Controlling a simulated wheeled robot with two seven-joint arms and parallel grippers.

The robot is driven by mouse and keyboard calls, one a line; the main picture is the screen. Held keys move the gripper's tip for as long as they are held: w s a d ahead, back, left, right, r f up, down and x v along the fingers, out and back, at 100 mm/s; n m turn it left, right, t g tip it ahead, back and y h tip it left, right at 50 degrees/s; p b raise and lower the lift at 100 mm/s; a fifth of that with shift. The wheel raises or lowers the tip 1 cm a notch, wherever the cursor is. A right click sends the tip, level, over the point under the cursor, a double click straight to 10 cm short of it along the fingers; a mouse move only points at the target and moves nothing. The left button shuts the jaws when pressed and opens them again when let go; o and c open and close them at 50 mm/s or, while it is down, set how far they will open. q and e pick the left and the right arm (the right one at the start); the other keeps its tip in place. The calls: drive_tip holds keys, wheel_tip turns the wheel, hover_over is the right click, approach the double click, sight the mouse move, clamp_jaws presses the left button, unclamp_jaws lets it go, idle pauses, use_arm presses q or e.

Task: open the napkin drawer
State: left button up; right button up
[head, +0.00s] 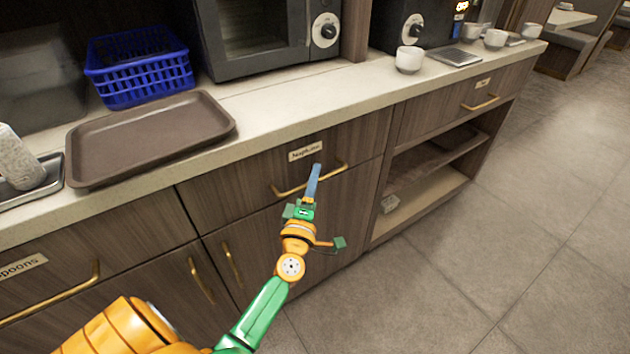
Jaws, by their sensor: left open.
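The napkin drawer (235,196) is a brown wood-grain front below the counter, and it sits shut. A pale label (305,150) on it reads "Napkins". Its brass bar handle (335,169) runs across the front. My left gripper (316,170) is open, with its blue finger part crossing in front of the middle of the handle. Part of the handle is hidden behind it. I cannot tell whether the fingers touch the handle or stand around it. My right gripper is not in view.
A spoons drawer (75,255) is at the lower left, and cabinet doors with brass handles are below. A brown tray (150,140), a blue basket (138,65) and a white cup (409,59) stand on the counter (290,110). Open shelves are at right. The floor (480,260) is clear.

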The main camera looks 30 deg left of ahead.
use_arm(q)
drive_tip(key=shift+c, duration=0.3)
clamp_jaws()
idle(1.1)
